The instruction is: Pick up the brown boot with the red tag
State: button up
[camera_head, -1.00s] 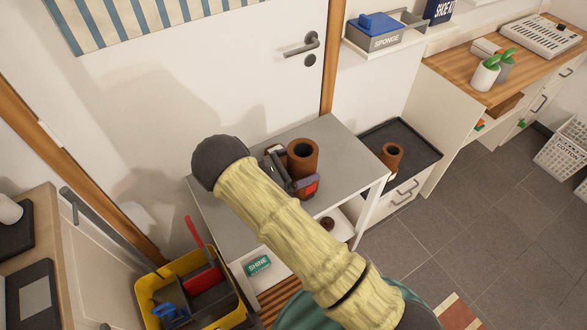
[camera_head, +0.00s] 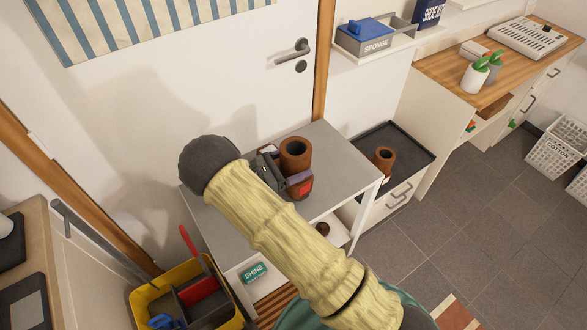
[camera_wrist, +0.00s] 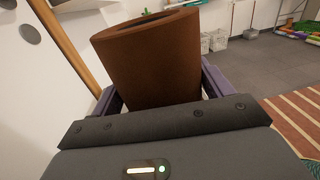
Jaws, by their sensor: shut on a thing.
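A brown boot (camera_head: 295,158) with an open round top is over the grey top of a small side table (camera_head: 335,158). A red tag (camera_head: 304,188) shows low on its near side. My gripper (camera_head: 284,172) is shut on this boot. In the wrist view the boot's shaft (camera_wrist: 150,62) stands between the purple fingers of my gripper (camera_wrist: 160,85), leaning slightly. The boot's foot is hidden there. Whether its sole touches the table cannot be told. A second brown boot (camera_head: 384,158) stands in a black tray (camera_head: 415,150) to the right.
My arm crosses the table's front. A yellow caddy (camera_head: 150,300) stands at lower left, and a green SHINE box (camera_head: 254,272) lies on the lower shelf. A white door (camera_head: 200,90) is behind. A shelf holds a SPONGE box (camera_head: 375,40).

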notch_tip(320, 180, up, 15)
jog(key=shift+f, duration=0.1)
dwell(0.8)
